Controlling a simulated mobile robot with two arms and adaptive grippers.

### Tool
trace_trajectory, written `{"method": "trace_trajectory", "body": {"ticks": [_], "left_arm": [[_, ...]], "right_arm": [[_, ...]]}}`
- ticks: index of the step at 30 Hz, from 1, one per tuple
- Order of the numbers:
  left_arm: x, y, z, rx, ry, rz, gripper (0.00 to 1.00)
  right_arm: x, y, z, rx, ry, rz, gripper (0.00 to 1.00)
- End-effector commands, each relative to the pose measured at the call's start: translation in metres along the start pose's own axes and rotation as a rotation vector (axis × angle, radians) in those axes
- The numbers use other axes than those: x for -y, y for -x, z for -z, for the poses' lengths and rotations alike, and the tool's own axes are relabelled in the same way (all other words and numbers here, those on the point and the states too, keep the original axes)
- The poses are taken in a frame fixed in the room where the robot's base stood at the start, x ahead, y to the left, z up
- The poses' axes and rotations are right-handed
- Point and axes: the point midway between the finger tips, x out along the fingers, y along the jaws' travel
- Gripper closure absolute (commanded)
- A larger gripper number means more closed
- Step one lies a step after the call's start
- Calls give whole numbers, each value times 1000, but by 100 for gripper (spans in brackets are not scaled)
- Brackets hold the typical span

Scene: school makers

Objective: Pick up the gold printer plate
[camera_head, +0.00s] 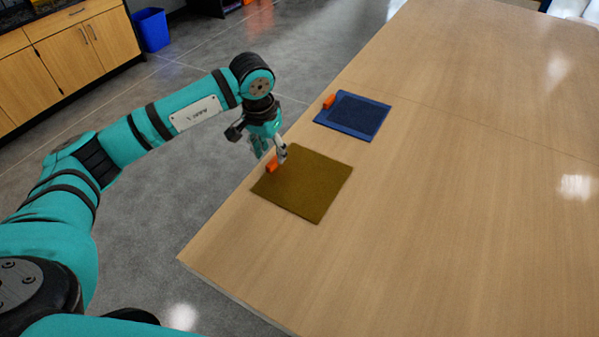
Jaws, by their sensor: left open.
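The gold printer plate (308,186) is a flat, square, brownish-gold sheet lying near the left edge of the wooden table. An orange tab (272,164) sits at its upper left edge. My left gripper (273,155) is open, pointing down at the orange tab, with its fingers close around or just above it. I cannot tell whether the fingers touch the tab. My right gripper is not in view.
A blue plate (352,115) with its own orange tab (328,101) lies farther back on the table (450,180). The right side of the table is clear. Wooden cabinets (70,50) and a blue bin (151,30) stand across the grey floor.

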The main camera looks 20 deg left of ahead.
Motion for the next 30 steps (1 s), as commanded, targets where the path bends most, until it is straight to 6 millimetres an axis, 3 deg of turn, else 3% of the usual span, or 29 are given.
{"method": "trace_trajectory", "body": {"ticks": [1,6,15,25,30], "left_arm": [[-2,-4,3,6,2,-3,58],[-2,-28,4,3,2,-1,58],[-2,-34,4,0,1,-1,58],[-2,-34,4,0,1,-1,100],[-1,-33,4,0,1,-1,100]], "right_arm": [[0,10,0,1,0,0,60],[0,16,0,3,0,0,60],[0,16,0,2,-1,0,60],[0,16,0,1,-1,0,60],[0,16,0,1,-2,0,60]]}}
